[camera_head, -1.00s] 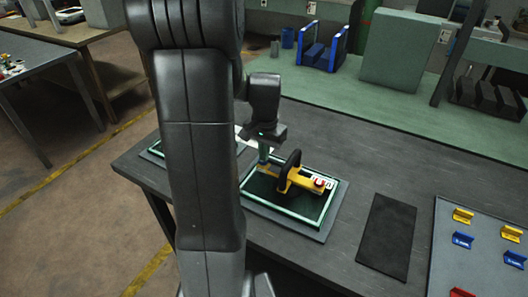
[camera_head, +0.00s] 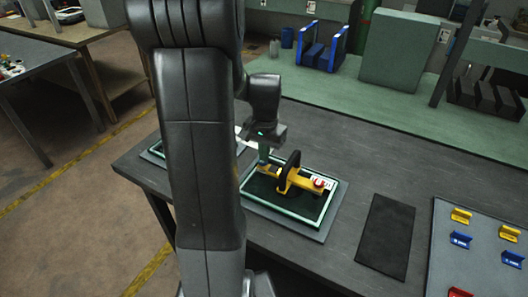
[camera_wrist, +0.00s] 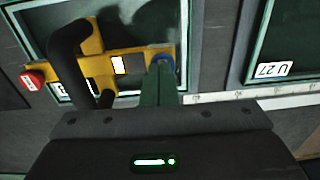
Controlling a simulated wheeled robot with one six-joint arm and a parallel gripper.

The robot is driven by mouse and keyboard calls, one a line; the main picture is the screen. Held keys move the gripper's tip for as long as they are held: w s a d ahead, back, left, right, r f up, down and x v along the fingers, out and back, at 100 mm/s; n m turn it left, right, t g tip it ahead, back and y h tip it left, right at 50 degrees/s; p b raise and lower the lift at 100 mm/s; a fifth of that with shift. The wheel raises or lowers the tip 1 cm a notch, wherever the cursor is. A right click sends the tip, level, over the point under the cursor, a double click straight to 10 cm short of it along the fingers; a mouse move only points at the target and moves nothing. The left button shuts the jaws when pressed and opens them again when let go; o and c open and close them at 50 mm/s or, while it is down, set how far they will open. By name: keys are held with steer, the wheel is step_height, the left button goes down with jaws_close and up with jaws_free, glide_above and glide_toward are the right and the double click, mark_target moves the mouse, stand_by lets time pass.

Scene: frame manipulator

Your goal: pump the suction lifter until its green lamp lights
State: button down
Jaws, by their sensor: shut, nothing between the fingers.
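The yellow suction lifter (camera_head: 300,181) with its black arched handle lies on a dark, green-edged pane (camera_head: 312,215) on the bench. A red round cap (camera_wrist: 33,78) is at one end of it, and a blue round part (camera_wrist: 163,60) is at the other. A pale rectangular patch (camera_wrist: 118,65) shows on its body; I see no green light on it. My gripper (camera_head: 263,158) is shut and empty, pointing down at the lifter's blue end. In the wrist view its fingertips (camera_wrist: 163,70) overlap the blue part; whether they touch it I cannot tell.
A second framed pane (camera_wrist: 290,35) with a "U 27" label lies beside the first. A dark mat (camera_head: 387,236) and a grey board (camera_head: 445,265) with yellow, blue and red clips are at the right. Blue stands and a green block (camera_head: 405,48) are at the back.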

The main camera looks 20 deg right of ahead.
step_height(320, 180, up, 12)
steer(key=shift+s+b, duration=0.15)
steer(key=shift+b, duration=0.15)
steer(key=shift+d+f, duration=0.1)
steer(key=shift+w+a+r+g+h+p, duration=0.15)
steer(key=shift+w+a+r+p, duration=0.1)
steer(key=shift+w+r+p, duration=0.15)
steer(key=shift+w+a+r+g+h+p, duration=0.2)
steer(key=shift+w+r+p, duration=0.1)
steer(key=shift+r, duration=0.2)
steer(key=shift+f, duration=0.15)
steer(key=f, duration=0.4)
steer(key=f+p, duration=0.1)
steer(key=f, duration=0.8)
steer(key=shift+s+d+f, duration=0.2)
steer(key=shift+d+f, duration=0.05)
steer(key=shift+f, duration=0.15)
steer(key=shift+f, duration=0.1)
